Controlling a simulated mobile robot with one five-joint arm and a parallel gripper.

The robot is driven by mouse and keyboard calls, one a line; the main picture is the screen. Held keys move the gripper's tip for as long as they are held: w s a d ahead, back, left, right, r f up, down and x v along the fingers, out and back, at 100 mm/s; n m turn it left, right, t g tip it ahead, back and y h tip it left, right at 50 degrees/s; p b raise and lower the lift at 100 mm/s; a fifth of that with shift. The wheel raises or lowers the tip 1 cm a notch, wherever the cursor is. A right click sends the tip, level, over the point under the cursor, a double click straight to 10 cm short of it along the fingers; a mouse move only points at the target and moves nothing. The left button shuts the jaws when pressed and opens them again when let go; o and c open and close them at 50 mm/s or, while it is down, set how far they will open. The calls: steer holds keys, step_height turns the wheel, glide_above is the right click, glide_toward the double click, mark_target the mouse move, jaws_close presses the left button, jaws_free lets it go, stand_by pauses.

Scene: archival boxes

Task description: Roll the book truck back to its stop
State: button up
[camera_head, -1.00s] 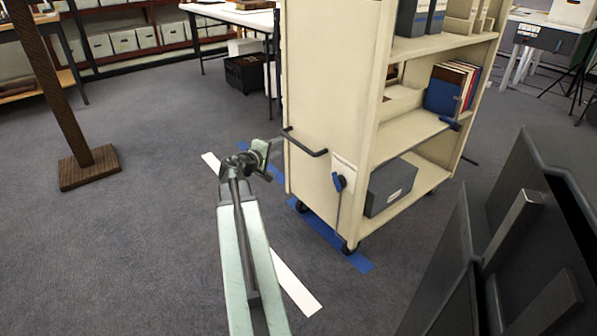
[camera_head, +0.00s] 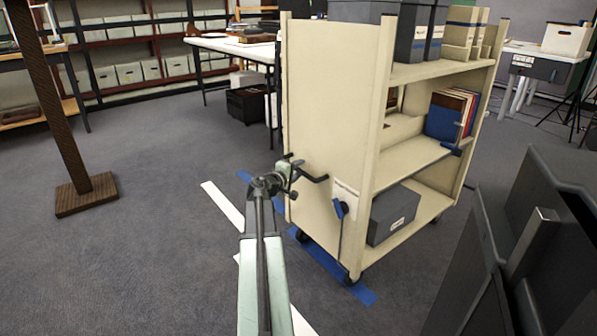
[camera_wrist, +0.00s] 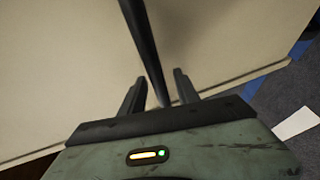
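The cream book truck (camera_head: 325,130) stands right of centre in the head view, with its end panel toward me. A dark handle (camera_head: 316,178) sticks out from that panel. My gripper (camera_head: 292,172) is at the handle's left end in the head view. In the wrist view, the open fingers (camera_wrist: 158,88) have the dark handle bar (camera_wrist: 148,45) between them, with a gap on each side. A lever with a blue top (camera_head: 340,209) sits low on the truck's near corner. The stop cannot be made out.
Blue tape (camera_head: 345,277) runs along the floor under the truck's near wheels. White tape (camera_head: 222,203) lies left of it. A wooden post (camera_head: 87,193) stands at left, and a white table (camera_head: 235,48) behind. Dark panels fill the lower right.

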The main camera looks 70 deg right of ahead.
jaws_close()
stand_by(1.3)
